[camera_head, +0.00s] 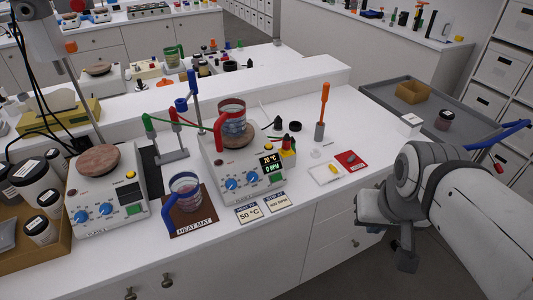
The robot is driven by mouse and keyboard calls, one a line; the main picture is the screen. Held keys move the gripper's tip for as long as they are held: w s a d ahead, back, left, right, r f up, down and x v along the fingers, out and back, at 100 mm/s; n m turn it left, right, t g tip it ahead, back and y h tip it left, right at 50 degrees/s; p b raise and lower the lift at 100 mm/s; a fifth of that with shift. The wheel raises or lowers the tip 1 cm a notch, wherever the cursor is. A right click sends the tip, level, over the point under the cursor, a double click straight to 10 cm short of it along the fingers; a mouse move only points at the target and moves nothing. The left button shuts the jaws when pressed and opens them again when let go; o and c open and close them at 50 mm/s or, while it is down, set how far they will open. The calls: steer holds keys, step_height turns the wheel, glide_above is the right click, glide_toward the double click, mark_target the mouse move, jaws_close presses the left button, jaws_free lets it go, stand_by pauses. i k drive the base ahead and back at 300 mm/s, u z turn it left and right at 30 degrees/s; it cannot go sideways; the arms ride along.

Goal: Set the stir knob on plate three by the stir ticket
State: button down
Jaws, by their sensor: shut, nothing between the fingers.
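A white hot plate (216,167) stands mid-bench. Its display (270,164) reads 20 °C and 0 RPM. Two blue knobs are on its front, a left one (232,184) and a right one (252,177). Their labels and the plate number are too small to read. A beaker with a red handle (232,118) stands on its round top. The stir ticket (277,202) lies in front and seems to read 400 RPM. A heat ticket (249,213) left of it reads 50 °C. My gripper (405,262) hangs at the right, shut and empty, beyond the bench's front edge, away from the knobs.
A blue-handled beaker (186,189) stands on the brown heat mat (197,226), left of the tickets. A second hot plate (93,190) and a box of jars (60,250) are farther left. An orange-handled tool (323,105) stands upright to the right. The bench's front right is mostly clear.

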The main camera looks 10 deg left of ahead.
mark_target(252, 177)
steer(key=u, duration=0.3)
steer(key=k, duration=0.95)
steer(key=u, duration=0.7)
steer(key=i, duration=1)
steer(key=u, duration=0.05)
